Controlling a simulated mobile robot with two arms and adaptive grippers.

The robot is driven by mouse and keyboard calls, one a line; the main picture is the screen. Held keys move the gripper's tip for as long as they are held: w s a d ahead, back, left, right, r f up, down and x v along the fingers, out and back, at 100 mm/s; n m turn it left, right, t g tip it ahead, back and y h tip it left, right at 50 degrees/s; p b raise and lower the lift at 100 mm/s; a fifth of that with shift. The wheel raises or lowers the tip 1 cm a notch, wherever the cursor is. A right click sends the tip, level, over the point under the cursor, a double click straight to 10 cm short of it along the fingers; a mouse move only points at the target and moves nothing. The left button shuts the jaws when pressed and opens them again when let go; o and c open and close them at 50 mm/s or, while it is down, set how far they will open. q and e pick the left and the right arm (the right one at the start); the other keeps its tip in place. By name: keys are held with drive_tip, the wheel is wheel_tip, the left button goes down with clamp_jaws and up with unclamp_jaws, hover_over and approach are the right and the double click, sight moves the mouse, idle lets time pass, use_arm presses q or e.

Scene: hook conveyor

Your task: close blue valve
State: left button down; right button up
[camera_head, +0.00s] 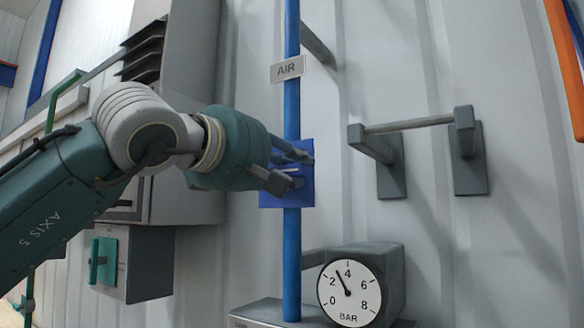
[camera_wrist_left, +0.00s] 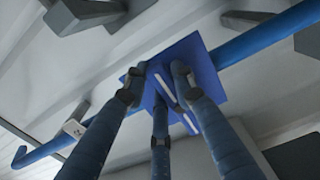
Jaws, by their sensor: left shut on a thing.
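The blue valve is on the blue vertical pipe (camera_head: 292,110) under the AIR label, with a square blue plate (camera_head: 300,200) behind it. My left gripper (camera_head: 288,168) reaches in from the left and is shut on the valve in front of the plate. In the left wrist view its three fingers (camera_wrist_left: 160,95) close around a blue part with pale strips (camera_wrist_left: 190,122), against the blue plate (camera_wrist_left: 205,70). The fingers partly hide the valve handle, so its exact angle is hard to tell. My right gripper is not in view.
A pressure gauge (camera_head: 350,291) stands below right of the valve, its needle between 2 and 4. A grey bracket with a horizontal bar (camera_head: 410,125) juts from the wall at the right. A grey box with a teal handle (camera_head: 103,260) hangs at lower left.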

use_arm(q)
drive_tip(key=shift+d+f, duration=0.1)
drive_tip(key=c, duration=1.4)
unclamp_jaws()
drive_tip(key=v, duration=1.2)
